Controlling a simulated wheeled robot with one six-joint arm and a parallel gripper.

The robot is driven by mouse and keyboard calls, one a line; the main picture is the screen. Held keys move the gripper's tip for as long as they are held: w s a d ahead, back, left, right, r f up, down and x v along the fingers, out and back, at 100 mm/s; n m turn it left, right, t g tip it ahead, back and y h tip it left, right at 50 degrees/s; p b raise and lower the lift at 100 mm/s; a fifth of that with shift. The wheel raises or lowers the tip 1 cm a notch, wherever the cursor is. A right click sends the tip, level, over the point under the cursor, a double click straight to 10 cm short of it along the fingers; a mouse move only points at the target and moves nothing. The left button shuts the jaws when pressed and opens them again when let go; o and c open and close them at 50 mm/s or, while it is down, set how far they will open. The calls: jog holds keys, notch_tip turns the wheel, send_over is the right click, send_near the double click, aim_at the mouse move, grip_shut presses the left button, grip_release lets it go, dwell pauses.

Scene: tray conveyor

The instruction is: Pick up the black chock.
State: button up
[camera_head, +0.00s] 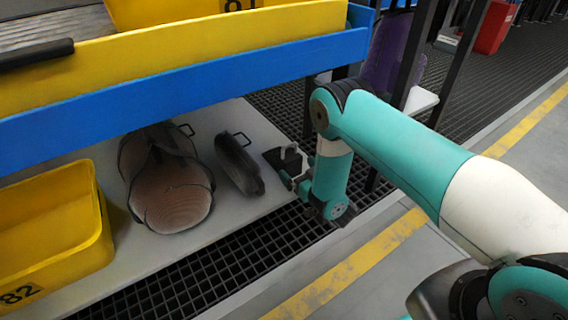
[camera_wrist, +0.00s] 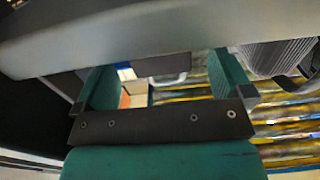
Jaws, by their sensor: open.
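The black chock (camera_head: 279,158) appears as a small dark shape on the pale lower shelf, near its right end. My gripper (camera_head: 296,177) is beside it and partly covers it in the head view. In the wrist view, a dark block with a grey loop handle (camera_wrist: 160,66) shows between and beyond the two green fingers; it looks like the chock. My gripper (camera_wrist: 164,84) is open there, with nothing between the fingertips that I can see as held. Whether the fingers touch the chock I cannot tell.
A dark grey piece with a handle (camera_head: 238,165) lies just left of the chock. A large brown-and-black rounded object (camera_head: 168,185) and a yellow bin (camera_head: 52,232) are further left. The blue conveyor edge (camera_head: 200,88) with yellow trays overhangs the shelf (camera_head: 225,212).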

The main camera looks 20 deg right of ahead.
aim_at(294, 164)
jog(key=x, duration=0.1)
jog(key=b+x, duration=0.2)
jog(key=shift+w+a+f, duration=0.1)
jog(key=shift+w+f, duration=0.1)
jog(key=shift+f, duration=0.05)
jog(key=shift+w+a+r, duration=0.1)
jog(key=shift+w+r, duration=0.15)
jog(key=shift+w, duration=0.25)
jog(key=c, duration=1.3)
jog(key=shift+c, duration=0.3)
jog(key=shift+r, duration=0.2)
